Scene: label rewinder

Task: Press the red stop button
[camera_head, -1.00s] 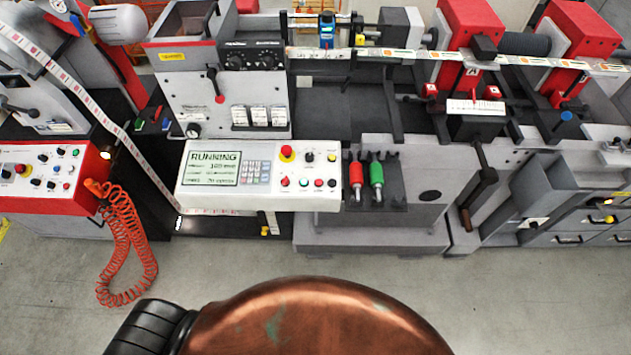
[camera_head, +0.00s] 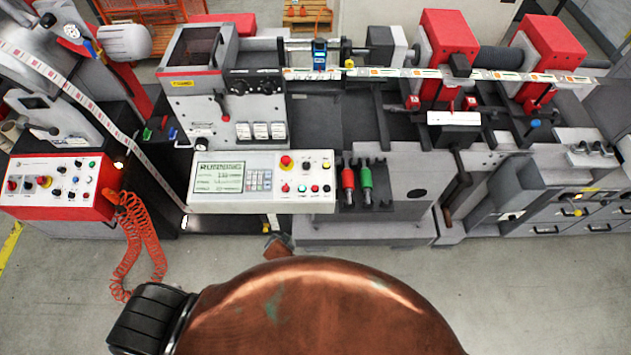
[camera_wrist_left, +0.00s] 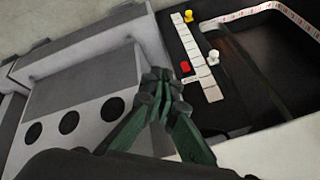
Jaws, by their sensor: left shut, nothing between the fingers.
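The red stop button (camera_head: 286,162) is a red mushroom cap on a yellow base, on the white control panel (camera_head: 205,207) in the head view. It stands to the right of the panel's screen (camera_head: 219,177) and looks clear of any gripper. My left gripper (camera_wrist_left: 160,82) shows in the left wrist view, with its green-grey fingers shut together and empty. The stop button cannot be made out for certain in that view. A small red piece (camera_wrist_left: 185,66) lies just right of the fingertips there. My right gripper is not in view.
Smaller buttons share the white panel. Red (camera_head: 347,184) and green (camera_head: 366,184) handled tools stand right of it. A red-edged panel (camera_head: 60,207) with its own buttons and a coiled orange hose (camera_head: 140,250) are at left. Open floor (camera_head: 520,285) lies in front.

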